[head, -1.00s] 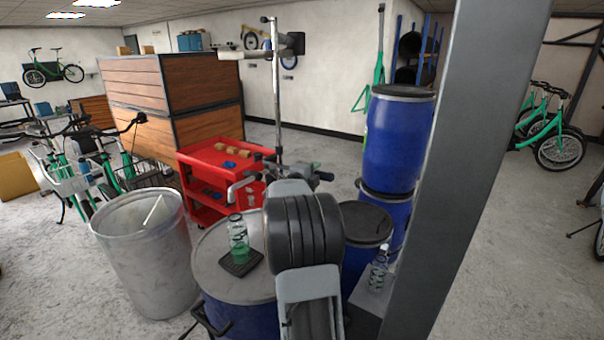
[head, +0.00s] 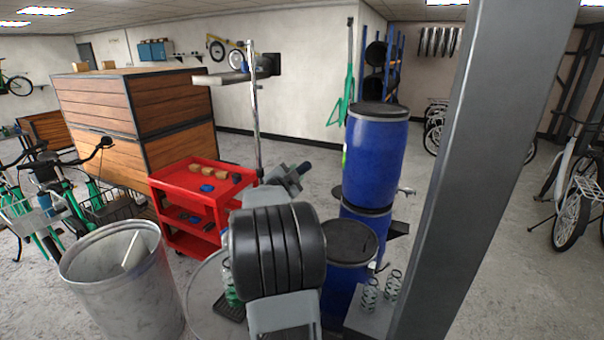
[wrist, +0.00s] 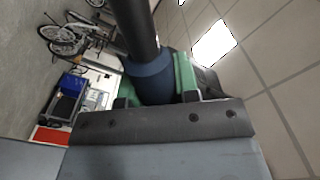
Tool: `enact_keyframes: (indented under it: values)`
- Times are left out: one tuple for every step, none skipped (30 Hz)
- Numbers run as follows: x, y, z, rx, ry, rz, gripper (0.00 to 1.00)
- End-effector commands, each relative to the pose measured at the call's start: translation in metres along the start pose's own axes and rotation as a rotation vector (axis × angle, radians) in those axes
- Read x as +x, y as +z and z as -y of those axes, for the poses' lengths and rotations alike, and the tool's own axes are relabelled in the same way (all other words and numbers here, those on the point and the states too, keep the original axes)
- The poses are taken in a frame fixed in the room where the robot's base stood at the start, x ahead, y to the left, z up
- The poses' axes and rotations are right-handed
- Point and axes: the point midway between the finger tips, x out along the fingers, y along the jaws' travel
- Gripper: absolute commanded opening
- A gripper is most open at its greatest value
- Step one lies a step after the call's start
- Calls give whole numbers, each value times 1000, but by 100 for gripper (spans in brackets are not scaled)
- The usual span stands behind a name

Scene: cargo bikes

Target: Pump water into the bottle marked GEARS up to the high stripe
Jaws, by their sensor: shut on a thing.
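My gripper (head: 290,176) is shut on a dark round handle (head: 304,168), seen just above my black arm joint. In the wrist view the handle (wrist: 152,75), with a dark blue collar, lies between the green finger pads. A clear bottle with green in its lower part (head: 231,294) stands on a black mat (head: 229,312) on the drum lid (head: 203,305). My arm hides much of this bottle; its marking, stripes and water level cannot be read. Two more clear bottles with dark markings, one left (head: 368,297) and one right (head: 392,286), stand on a grey box. The pump's spout is hidden.
A grey metal bin (head: 125,285) stands left of the drum. A red cart (head: 205,195) with small items is behind. Stacked blue barrels (head: 375,155) and a lower black-lidded barrel (head: 348,245) crowd the right. Open floor lies farther right.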

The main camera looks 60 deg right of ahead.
Motion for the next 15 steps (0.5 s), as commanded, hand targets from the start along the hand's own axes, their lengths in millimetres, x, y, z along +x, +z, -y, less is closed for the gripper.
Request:
enact_keyframes:
  values:
    - [-2, 0, 7, -9, -7, 4, 0]
    - [-2, 1, 8, -13, -9, 5, 0]
    - [-3, 2, 10, -17, -10, 7, 0]
    - [-4, 3, 11, -20, -11, 8, 0]
    - [-4, 3, 11, -22, -12, 9, 0]
    - [-4, 4, 12, -24, -13, 9, 0]
    - [-5, 4, 12, -26, -13, 10, 0]
    - [-5, 4, 12, -26, -14, 10, 0]
    - [-5, 5, 12, -27, -14, 10, 0]
    - [-5, 5, 12, -27, -14, 10, 0]
    - [-5, 5, 12, -27, -14, 10, 0]
    - [-5, 5, 12, -27, -14, 10, 0]
    - [-5, 5, 12, -26, -15, 11, 0]
    - [-5, 5, 12, -26, -15, 11, 0]
    - [-5, 5, 12, -26, -15, 11, 0]
